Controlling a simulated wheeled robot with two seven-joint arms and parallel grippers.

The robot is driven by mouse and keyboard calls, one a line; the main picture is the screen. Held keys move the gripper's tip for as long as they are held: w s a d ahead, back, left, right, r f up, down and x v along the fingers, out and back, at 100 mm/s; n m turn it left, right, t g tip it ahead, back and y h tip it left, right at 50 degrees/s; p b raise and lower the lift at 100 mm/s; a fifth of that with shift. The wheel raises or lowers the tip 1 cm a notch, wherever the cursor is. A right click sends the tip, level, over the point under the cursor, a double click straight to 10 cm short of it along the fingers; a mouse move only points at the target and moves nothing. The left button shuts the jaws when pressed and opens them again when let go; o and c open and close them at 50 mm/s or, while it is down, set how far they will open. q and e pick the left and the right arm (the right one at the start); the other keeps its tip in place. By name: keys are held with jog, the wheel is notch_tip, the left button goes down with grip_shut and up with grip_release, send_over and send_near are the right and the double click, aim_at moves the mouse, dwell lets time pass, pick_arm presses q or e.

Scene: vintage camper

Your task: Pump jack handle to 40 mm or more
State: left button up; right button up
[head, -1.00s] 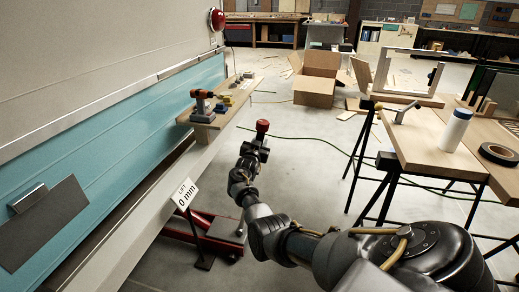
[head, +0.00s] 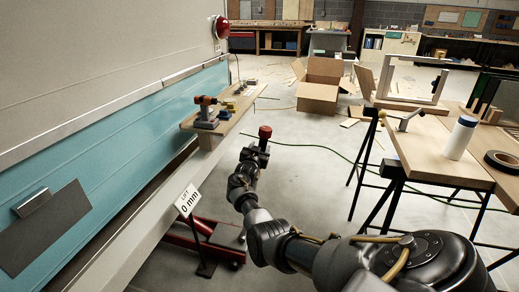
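The red floor jack (head: 190,243) sits low under the camper's edge. A white tag (head: 187,200) beside it reads "LIFT 0 mm". A red-topped grip (head: 265,132), which looks like the end of the jack handle, stands up at the far end of my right arm. My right gripper (head: 258,150) is right below this red top, at or around it. Its fingers are too small and dark to tell whether they are closed. The rest of the handle is hidden, probably behind my arm. My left gripper is not in view.
The teal and cream camper side (head: 110,140) runs along the left. A wooden shelf (head: 195,127) on it carries a drill (head: 206,112). A cardboard box (head: 318,95) lies on the floor behind. A workbench (head: 425,150) stands at right. A green cable crosses the floor.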

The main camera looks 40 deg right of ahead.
jog(key=shift+s, duration=0.15)
jog(key=shift+s+a, duration=0.2)
jog(key=shift+a, duration=0.1)
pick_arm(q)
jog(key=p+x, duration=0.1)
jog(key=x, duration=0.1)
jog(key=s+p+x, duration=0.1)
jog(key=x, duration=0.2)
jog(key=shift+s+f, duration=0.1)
pick_arm(e)
jog(key=v, duration=1)
jog(key=shift+w, duration=0.15)
